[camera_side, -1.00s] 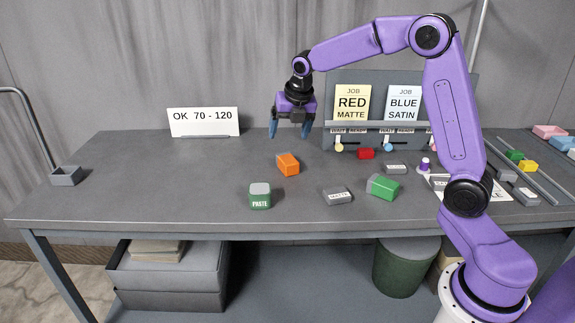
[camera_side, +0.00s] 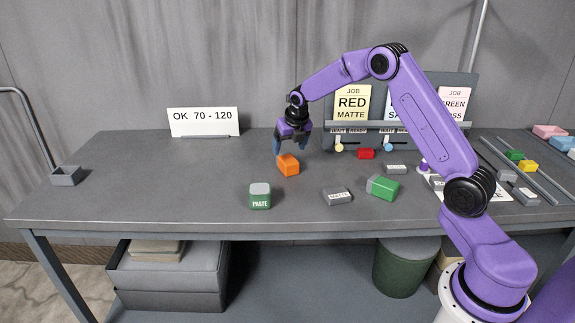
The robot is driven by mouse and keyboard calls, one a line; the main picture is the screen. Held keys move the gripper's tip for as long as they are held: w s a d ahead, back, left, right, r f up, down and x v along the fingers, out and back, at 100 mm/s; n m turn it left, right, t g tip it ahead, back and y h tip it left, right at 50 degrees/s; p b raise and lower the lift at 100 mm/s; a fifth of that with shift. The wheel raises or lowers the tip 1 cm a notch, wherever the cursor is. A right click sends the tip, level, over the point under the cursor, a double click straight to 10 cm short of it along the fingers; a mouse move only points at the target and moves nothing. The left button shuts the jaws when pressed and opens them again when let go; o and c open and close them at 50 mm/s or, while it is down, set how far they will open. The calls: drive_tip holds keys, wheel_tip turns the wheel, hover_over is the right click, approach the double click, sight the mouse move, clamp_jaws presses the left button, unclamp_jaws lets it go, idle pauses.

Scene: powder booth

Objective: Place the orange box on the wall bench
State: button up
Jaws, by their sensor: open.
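The orange box (camera_side: 289,166) sits on the grey table (camera_side: 170,200), near its middle. My gripper (camera_side: 290,148) is open and points down just above and behind the orange box. Its blue fingertips are close to the top of the box; I cannot tell whether they touch it. I cannot tell which surface in view is the wall bench.
A green PASTE jar (camera_side: 260,197) stands in front of the orange box. A grey MATTE block (camera_side: 337,196), a green block (camera_side: 383,188) and a red block (camera_side: 365,154) lie to the right. A grey open tray (camera_side: 66,176) is at far left. The left table area is clear.

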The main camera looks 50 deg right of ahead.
sight(288, 158)
drive_tip(key=x, duration=0.5)
drive_tip(key=shift+s+f, duration=0.2)
drive_tip(key=shift+s, duration=0.05)
drive_tip(key=shift+w+d+f, duration=0.1)
drive_tip(key=shift+w+f, duration=0.25)
drive_tip(key=shift+f, duration=0.3)
